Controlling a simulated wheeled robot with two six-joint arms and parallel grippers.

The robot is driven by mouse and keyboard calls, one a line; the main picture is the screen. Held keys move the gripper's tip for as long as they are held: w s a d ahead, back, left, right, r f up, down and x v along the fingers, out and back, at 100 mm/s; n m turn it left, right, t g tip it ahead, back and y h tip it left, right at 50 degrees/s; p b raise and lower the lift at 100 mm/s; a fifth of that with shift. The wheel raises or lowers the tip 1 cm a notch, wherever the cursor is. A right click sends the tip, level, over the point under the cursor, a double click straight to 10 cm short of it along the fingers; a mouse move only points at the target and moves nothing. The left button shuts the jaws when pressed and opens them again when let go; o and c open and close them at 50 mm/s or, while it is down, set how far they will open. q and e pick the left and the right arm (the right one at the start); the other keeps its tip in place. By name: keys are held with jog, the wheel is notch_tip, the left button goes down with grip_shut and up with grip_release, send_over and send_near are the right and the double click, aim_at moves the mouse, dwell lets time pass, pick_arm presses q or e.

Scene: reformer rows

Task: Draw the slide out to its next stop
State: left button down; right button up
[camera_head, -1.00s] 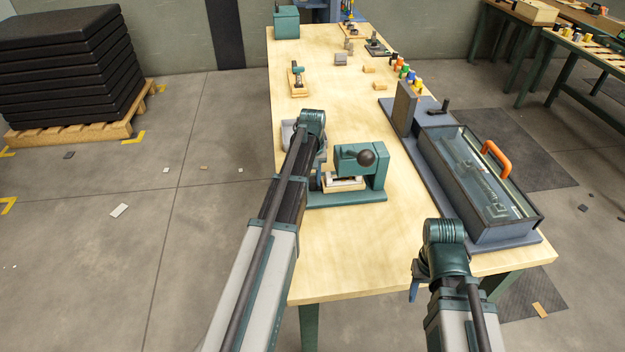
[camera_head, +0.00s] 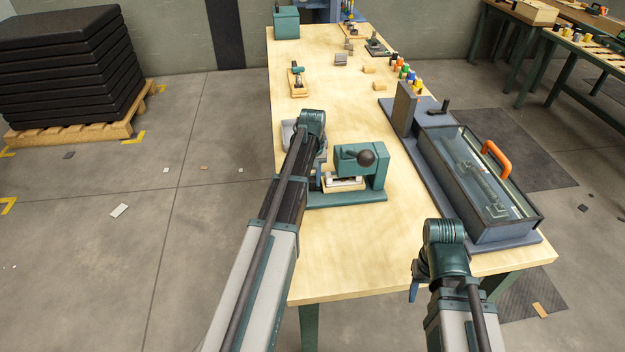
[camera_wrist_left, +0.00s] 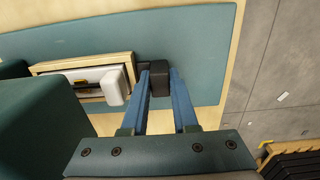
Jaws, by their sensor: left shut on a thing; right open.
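A green press (camera_head: 375,172) with a black ball knob (camera_head: 366,158) stands on the bench. Its slide (camera_head: 344,184), a wooden-edged tray with a pale insert, sits low in the press opening. The slide (camera_wrist_left: 85,82) also shows in the left wrist view, with a white block (camera_wrist_left: 115,86) near its right end and a dark grip (camera_wrist_left: 159,76) beyond that end. My left gripper (camera_wrist_left: 160,84) has its blue fingers shut on the dark grip. The arm largely hides that gripper in the head view. My right gripper (camera_head: 414,291) is open, low near the bench's front edge.
A glass-lidded case (camera_head: 480,190) with an orange handle (camera_head: 496,160) lies along the right side of the bench. Small coloured pegs and blocks stand further back. The bench (camera_head: 350,260) in front of the press is clear.

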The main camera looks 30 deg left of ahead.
pick_arm(q)
jog(key=shift+s+a, duration=0.75)
jog(key=shift+a, duration=0.25)
jog(key=c, duration=1)
grip_release()
jog(key=shift+o, duration=0.2)
jog(key=shift+r, duration=0.1)
notch_tip(320, 180, up, 14)
jog(key=p, duration=1.4)
jog(key=shift+f, duration=0.25)
